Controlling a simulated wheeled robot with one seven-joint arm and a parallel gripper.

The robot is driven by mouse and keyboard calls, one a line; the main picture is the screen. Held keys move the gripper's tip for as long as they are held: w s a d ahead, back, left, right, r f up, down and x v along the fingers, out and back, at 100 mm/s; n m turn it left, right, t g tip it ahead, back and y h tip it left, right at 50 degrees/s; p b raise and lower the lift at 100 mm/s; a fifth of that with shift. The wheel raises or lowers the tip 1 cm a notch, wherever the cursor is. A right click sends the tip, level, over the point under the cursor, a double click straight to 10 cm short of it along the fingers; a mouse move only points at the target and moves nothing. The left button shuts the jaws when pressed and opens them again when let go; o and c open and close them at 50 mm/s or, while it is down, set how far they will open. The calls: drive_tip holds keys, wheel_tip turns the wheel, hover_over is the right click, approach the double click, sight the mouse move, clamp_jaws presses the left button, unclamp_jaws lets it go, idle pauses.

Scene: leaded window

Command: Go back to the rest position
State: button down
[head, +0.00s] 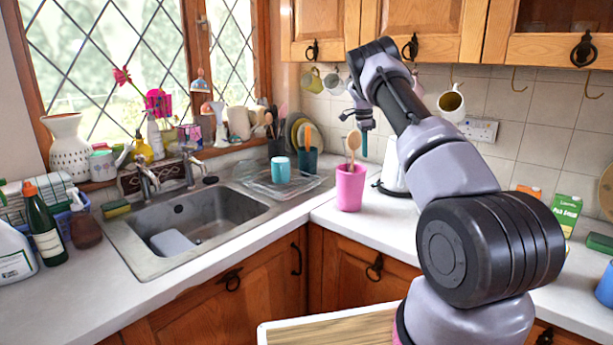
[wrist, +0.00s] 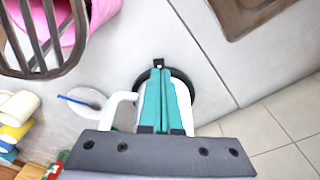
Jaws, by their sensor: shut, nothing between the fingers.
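My gripper (head: 364,143) hangs above the right counter near the corner, pointing down, with the arm reaching in from the right. In the wrist view, its teal fingers (wrist: 159,85) lie together, shut and empty. Below them is a white jug-like vessel with a handle (wrist: 121,105) and a dark round base; its white body (head: 393,168) is partly behind my arm in the head view. The gripper looks to be above this vessel; whether they touch cannot be told.
A pink cup (head: 350,190) with a wooden spoon (head: 353,143) stands close by. A slotted spoon head (wrist: 42,35) looms in the wrist view. Mugs (head: 451,104) hang along the tiled wall behind my arm. The sink (head: 195,225) is to the left.

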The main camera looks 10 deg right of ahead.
drive_tip(key=s+a+r+n+t+y, duration=0.1)
drive_tip(key=s+a+r+n+t, duration=0.2)
drive_tip(key=s+r, duration=0.8)
drive_tip(key=s+a+r+n+t+y, duration=0.1)
drive_tip(key=s+a+r+n+y, duration=0.3)
drive_tip(key=s+r, duration=0.75)
drive_tip(key=s+a+r+n+t+h, duration=0.15)
drive_tip(key=s+a+r+n, duration=0.4)
drive_tip(key=s, duration=0.65)
drive_tip(key=s+a+f+n+t, duration=0.1)
drive_tip(key=s+a+f, duration=0.1)
drive_tip(key=s, duration=0.5)
drive_tip(key=s+a+f+n+t, duration=0.1)
drive_tip(key=s+a, duration=0.3)
drive_tip(key=s, duration=0.4)
drive_tip(key=shift+f+n, duration=0.55)
drive_tip(key=shift+f, duration=0.1)
